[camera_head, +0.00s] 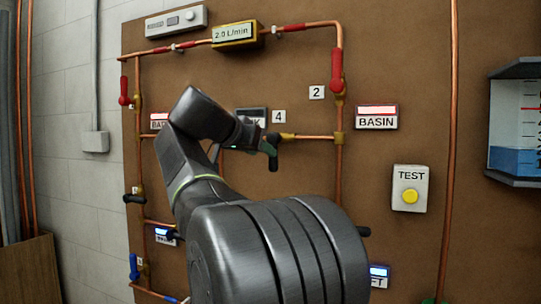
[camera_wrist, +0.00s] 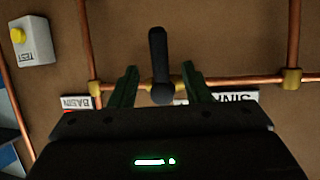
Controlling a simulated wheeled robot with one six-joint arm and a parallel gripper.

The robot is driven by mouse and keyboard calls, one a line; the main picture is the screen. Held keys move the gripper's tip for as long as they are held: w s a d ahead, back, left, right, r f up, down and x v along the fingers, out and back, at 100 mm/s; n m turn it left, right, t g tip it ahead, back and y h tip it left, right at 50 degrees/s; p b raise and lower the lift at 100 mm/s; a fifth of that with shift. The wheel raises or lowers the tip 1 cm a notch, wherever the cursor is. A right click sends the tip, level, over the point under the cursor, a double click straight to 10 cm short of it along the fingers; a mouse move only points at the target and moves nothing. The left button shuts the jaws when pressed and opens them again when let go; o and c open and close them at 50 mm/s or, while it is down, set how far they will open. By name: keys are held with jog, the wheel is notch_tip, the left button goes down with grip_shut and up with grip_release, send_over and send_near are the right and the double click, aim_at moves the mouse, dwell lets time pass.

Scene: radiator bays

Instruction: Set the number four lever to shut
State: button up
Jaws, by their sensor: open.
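The number 4 plate (camera_head: 279,116) is on the brown board, just right of my gripper. In the wrist view, which is upside down, a black lever (camera_wrist: 158,60) stands across the horizontal copper pipe, its handle pointing up in that picture, so down on the board. My gripper (camera_wrist: 160,69) is open, with one green finger on each side of the lever and gaps between.
The number 2 plate (camera_head: 316,92) is above right, by a red lever (camera_head: 337,72). A lit BASIN sign (camera_head: 377,116) and a TEST button box (camera_head: 411,188) are to the right. A flow meter (camera_head: 234,33) reads 2.0 L/min. Another red lever (camera_head: 124,92) is at left.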

jog(key=v, duration=0.5)
jog(key=b+x, duration=0.1)
jog(key=x, duration=1.3)
jog(key=shift+s, duration=0.1)
jog(key=p+v, duration=0.2)
jog(key=v, duration=1.1)
jog(key=w+d+f+n+b, duration=0.1)
jog(key=w+d+f, duration=0.1)
jog(key=w, duration=0.3)
jog(key=w+d+f+h+b, duration=0.1)
jog(key=w+d+f, duration=0.1)
jog(key=w+d, duration=0.3)
jog(key=shift+f+n, duration=0.4)
